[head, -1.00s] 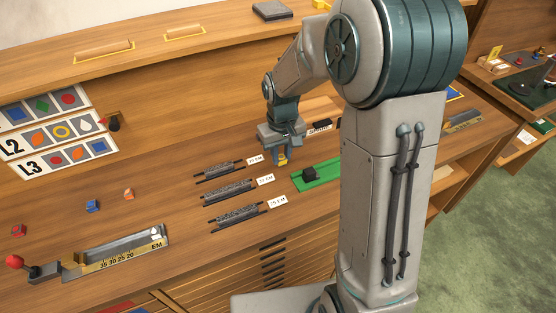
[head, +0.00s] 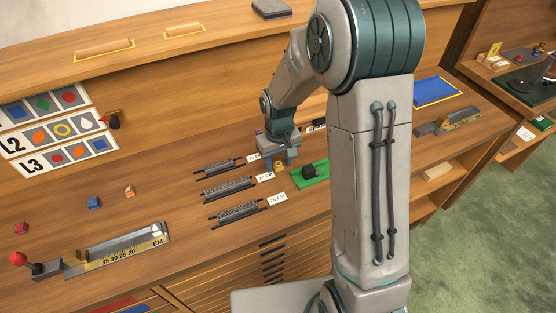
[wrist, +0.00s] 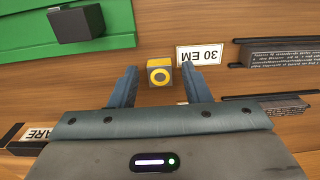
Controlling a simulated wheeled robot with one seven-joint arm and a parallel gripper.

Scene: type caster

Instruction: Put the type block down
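The type block is a small cube with a yellow face and a ring on it. In the wrist view the block (wrist: 161,73) sits on the wooden bench between my fingertips, with a gap on both sides. In the head view the block (head: 279,166) shows small beneath my gripper (head: 280,160), left of the green tray. My gripper (wrist: 158,75) is open, its two fingers standing apart from the block. The block's far side and underside are hidden.
A green tray (head: 322,180) with a dark block (head: 309,170) lies just right. Dark text lines in holders (head: 228,188) with EM cards (head: 277,200) lie to the left. A composing stick (head: 125,246) and loose coloured blocks (head: 93,203) lie further left.

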